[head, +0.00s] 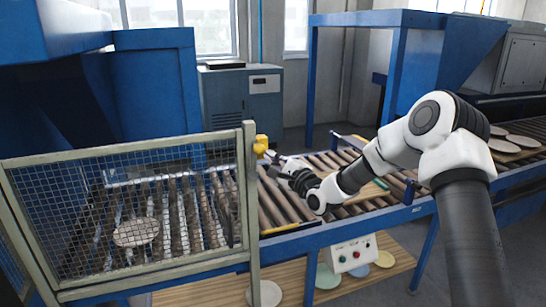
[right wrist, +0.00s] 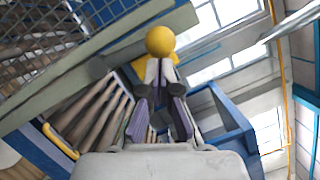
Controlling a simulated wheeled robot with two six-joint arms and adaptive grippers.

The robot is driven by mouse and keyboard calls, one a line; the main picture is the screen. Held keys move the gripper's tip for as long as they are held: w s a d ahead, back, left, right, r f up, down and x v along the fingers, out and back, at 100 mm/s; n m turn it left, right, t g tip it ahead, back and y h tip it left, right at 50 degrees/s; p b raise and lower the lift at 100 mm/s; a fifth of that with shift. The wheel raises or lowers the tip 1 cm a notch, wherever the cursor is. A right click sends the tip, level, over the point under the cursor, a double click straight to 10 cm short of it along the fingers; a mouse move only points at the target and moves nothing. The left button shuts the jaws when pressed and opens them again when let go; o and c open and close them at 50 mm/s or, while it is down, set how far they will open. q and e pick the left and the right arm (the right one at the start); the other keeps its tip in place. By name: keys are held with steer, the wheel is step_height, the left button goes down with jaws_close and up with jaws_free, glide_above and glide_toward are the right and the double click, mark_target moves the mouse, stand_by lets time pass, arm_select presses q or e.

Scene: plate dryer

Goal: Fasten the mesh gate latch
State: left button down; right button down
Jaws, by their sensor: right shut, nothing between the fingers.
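The mesh gate (head: 75,211) has a beige metal frame and stands upright at the left, in front of rollers. It also shows in the right wrist view (right wrist: 42,32). The yellow latch (head: 261,146) sits at the upper right post of the gate. In the right wrist view its round yellow knob (right wrist: 160,40) is just beyond my fingertips, with a yellow block behind it. My right gripper (head: 280,165) is shut and empty, just right of and below the latch. It also shows in the right wrist view (right wrist: 161,75); I cannot tell whether it touches the knob. My left gripper is not in view.
A roller conveyor (head: 275,215) runs from behind the gate to the right. A round plate (head: 137,231) lies behind the mesh, and more plates (head: 503,145) lie at the far right. A white control box (head: 351,253) hangs below the conveyor. A blue frame (head: 398,75) stands behind.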

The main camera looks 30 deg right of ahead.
steer(key=shift+w+a+r+n, duration=0.1)
steer(key=shift+a+r+n, duration=0.1)
steer(key=shift+a+n, duration=0.5)
steer(key=shift+w+a+r+n+g, duration=0.1)
steer(key=shift+a+n+g, duration=0.15)
steer(key=shift+n, duration=0.25)
steer(key=w+a+f+n+g+h+b, duration=0.2)
steer(key=a+f+n+g+b, duration=0.2)
steer(key=a+n, duration=0.6)
steer(key=shift+w+a+f+n+b, duration=0.3)
steer(key=shift+f+n+b, duration=1)
steer(key=shift+n, duration=0.6)
